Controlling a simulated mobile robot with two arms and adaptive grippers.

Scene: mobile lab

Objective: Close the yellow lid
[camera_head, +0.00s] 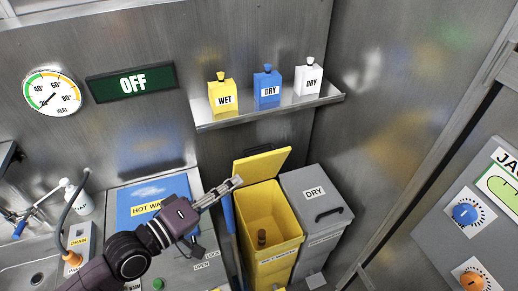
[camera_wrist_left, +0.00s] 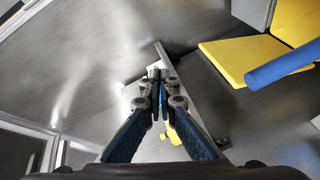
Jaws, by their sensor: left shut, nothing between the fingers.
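The yellow lid (camera_head: 262,165) stands raised and tilted back at the rear of the yellow bin (camera_head: 285,222), which is open. A dark brown object (camera_head: 262,238) is inside the bin. My left gripper (camera_head: 238,181) is shut and empty, with its tips just left of the lid's lower left part in the head view. Whether they touch it is unclear. In the left wrist view the fingers (camera_wrist_left: 160,74) are together, and the yellow lid (camera_wrist_left: 238,60) is up and to the right, apart from them. My right gripper is not in view.
A grey bin marked DRY (camera_head: 315,197) with its lid shut stands right of the yellow bin. A blue bar (camera_head: 229,218) is at its left, also in the wrist view (camera_wrist_left: 282,66). A shelf (camera_head: 210,122) with three bottles hangs above. The blue HOT WATER panel (camera_head: 135,200) is under my arm.

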